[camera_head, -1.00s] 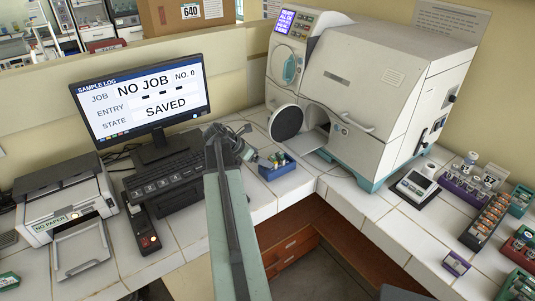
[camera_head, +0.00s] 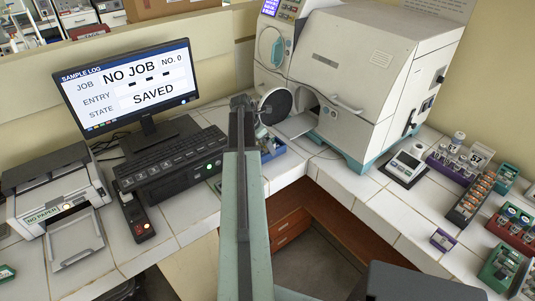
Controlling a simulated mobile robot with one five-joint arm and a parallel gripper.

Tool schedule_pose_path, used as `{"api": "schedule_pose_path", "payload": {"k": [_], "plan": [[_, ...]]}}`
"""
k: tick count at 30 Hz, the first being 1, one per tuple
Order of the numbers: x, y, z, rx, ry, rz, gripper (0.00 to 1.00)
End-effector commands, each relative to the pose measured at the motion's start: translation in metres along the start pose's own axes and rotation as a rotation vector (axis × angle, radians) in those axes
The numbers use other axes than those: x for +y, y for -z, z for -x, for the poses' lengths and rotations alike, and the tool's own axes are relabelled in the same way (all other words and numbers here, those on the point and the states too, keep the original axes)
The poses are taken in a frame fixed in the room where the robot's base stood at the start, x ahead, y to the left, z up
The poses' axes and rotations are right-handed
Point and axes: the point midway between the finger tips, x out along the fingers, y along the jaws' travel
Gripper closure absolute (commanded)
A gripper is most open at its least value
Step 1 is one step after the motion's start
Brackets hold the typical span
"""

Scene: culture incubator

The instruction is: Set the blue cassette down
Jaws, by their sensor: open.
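A small blue open-topped box (camera_head: 275,154), the only blue item I can match to the cassette, sits on the white tiled bench below the incubator's open round door. It holds small items too small to make out, and my arm hides its left side. My gripper (camera_head: 259,131) is open at the far end of my raised arm, just above and left of the box. The fingers are small and partly hidden, and I see nothing held between them.
The white incubator (camera_head: 370,70) has its round dark door (camera_head: 276,106) open, with a shelf (camera_head: 297,125) sticking out. A monitor (camera_head: 130,85) and keyboard (camera_head: 168,157) stand left. A scale (camera_head: 402,166) and sample racks (camera_head: 472,198) stand right. Bench between box and scale is clear.

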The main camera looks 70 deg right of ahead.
Motion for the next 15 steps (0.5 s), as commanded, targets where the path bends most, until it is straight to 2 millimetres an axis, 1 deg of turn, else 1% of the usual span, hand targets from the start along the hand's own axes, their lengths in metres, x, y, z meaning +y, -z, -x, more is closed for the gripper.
{"api": "schedule_pose_path", "payload": {"k": [1,3,7,9,14,15], "plan": [[0.000,0.002,-0.012,0.000,0.000,-0.001,0.06],[0.000,0.002,-0.025,0.000,0.000,-0.001,0.06],[-0.001,0.002,-0.047,0.000,0.000,-0.001,0.06],[-0.001,0.000,-0.050,0.000,0.000,-0.001,0.06],[-0.001,-0.002,-0.046,-0.001,0.000,-0.001,0.06],[-0.001,-0.002,-0.046,-0.001,0.000,-0.001,0.09]]}}
